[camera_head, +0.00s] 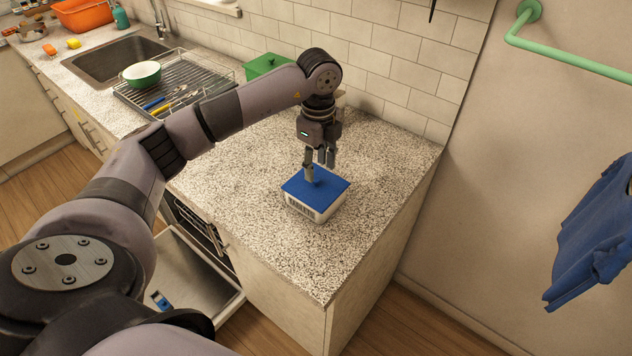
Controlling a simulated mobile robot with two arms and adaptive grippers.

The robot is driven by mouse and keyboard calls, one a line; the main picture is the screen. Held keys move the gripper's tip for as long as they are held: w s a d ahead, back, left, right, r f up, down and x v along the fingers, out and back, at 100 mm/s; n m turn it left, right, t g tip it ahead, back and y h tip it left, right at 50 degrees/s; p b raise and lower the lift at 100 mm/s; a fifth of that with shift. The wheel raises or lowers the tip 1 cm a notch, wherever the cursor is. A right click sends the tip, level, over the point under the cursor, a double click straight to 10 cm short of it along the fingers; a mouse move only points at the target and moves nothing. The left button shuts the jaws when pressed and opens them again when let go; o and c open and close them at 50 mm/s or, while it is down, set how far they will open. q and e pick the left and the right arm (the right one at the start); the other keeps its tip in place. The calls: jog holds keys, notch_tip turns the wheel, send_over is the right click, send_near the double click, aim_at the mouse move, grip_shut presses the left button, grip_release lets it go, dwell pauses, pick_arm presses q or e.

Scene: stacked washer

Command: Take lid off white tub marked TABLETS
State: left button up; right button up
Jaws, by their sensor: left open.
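The white tub (303,208) stands upright on the speckled worktop, with a barcode-like mark on its front side. I cannot read any TABLETS wording on it. Its blue lid (322,186) is on top and looks closed. My left gripper (318,170) is open and points down over the back part of the lid. One fingertip looks to be at or just above the lid; I cannot tell if it touches. My right gripper is not in view.
The worktop (265,258) is clear around the tub. A dish rack (205,80) with a green bowl (142,74) stands by the sink (115,60). A green box (266,65) is behind my arm. An opened dishwasher door (190,280) is below.

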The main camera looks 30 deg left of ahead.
aim_at(316, 178)
pick_arm(q)
jog(key=f, duration=0.1)
jog(key=f+p, duration=0.1)
jog(key=f, duration=0.1)
jog(key=shift+a+f, duration=0.25)
jog(key=shift+a, duration=0.1)
jog(key=shift+f, duration=0.3)
jog(key=shift+c, duration=0.3)
grip_shut()
